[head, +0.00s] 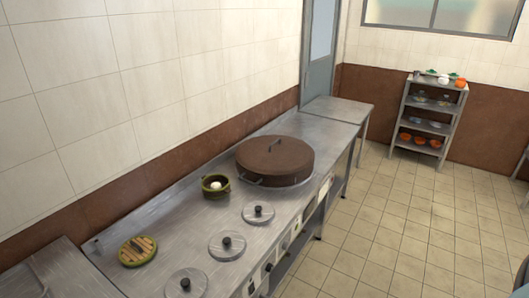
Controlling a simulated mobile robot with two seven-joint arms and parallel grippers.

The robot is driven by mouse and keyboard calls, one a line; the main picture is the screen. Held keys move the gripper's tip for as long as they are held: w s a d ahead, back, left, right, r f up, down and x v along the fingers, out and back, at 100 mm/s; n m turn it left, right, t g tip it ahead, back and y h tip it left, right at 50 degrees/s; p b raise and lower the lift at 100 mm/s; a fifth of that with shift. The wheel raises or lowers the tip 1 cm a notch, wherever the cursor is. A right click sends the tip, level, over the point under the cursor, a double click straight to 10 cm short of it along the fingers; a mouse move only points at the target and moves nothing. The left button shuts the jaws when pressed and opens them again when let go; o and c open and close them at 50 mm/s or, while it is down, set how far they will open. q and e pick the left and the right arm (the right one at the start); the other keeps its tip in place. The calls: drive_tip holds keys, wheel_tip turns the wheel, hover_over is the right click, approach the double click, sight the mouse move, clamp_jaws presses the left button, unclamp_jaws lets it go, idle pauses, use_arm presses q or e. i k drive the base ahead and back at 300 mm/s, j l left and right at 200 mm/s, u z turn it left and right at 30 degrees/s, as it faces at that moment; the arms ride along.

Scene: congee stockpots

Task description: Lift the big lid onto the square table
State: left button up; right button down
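The big lid (274,153) is a round brown disc with a small handle on top. It lies flat over a large round vessel set in the steel stove counter. The square table (337,109) is a low steel-topped table at the far end of the counter, beyond the lid, and its top is bare. Neither of my grippers shows in the head view.
The steel counter (193,213) runs along the tiled wall. It holds a small green pot (215,190) with a white item, several small round lids (227,246) and a round slatted board (137,251). A shelf rack (429,116) with bowls stands at the back right. The tiled floor (392,220) is clear.

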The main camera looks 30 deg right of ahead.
sight(272, 155)
drive_tip(key=i+l+u, duration=0.2)
drive_tip(key=l+u, duration=0.15)
drive_tip(key=l, duration=1)
drive_tip(key=l+u, duration=0.3)
drive_tip(key=l, duration=1.1)
